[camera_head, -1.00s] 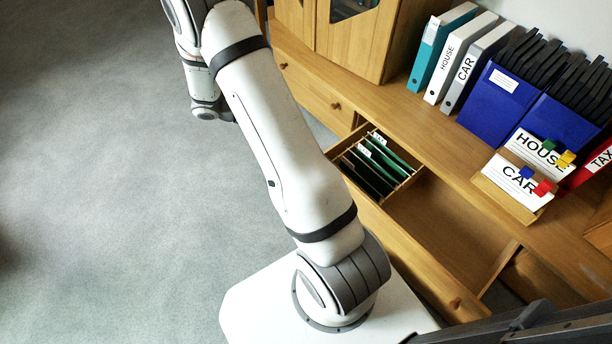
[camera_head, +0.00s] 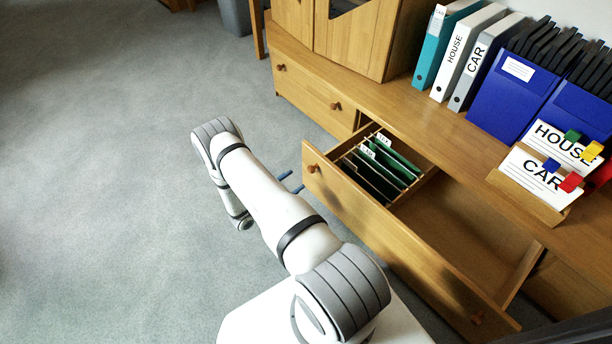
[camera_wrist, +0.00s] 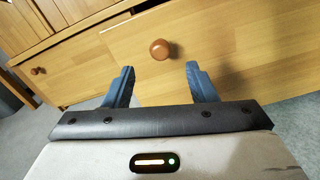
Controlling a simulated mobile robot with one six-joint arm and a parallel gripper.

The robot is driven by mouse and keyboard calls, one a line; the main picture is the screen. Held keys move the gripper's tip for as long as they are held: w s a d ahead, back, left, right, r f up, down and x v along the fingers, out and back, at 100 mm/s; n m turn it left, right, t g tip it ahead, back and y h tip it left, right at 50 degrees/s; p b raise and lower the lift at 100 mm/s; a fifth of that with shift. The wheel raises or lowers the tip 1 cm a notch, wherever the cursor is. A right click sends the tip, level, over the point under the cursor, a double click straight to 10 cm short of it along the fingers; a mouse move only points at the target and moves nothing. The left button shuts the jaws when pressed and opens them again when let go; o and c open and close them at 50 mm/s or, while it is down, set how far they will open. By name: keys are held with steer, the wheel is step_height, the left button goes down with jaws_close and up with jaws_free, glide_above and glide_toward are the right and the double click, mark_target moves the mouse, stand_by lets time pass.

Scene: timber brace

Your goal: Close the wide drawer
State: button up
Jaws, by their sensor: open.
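The wide drawer (camera_head: 392,238) is pulled out of the low wooden cabinet. It has a round knob (camera_head: 312,169) near its left end and another (camera_head: 477,317) near its right end. Green hanging files stand in its left part, and the rest looks empty. My gripper (camera_head: 293,183) is low in front of the drawer's left end, with only its blue fingertips showing past my arm. In the wrist view my gripper (camera_wrist: 160,84) is open, its two fingers apart, with a drawer knob (camera_wrist: 159,49) in line between and beyond them. I see no contact with the knob.
A shut drawer (camera_head: 310,100) with two knobs is to the left. Binders (camera_head: 470,55), blue file boxes (camera_head: 512,95) and a card holder (camera_head: 535,185) stand on the cabinet top. Grey carpet (camera_head: 110,150) is clear to the left.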

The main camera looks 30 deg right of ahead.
mark_target(309, 171)
steer(key=d, duration=0.2)
steer(key=d+b, duration=0.1)
steer(key=d, duration=0.3)
steer(key=shift+w+d, duration=0.2)
steer(key=shift+w, duration=0.2)
jaws_close()
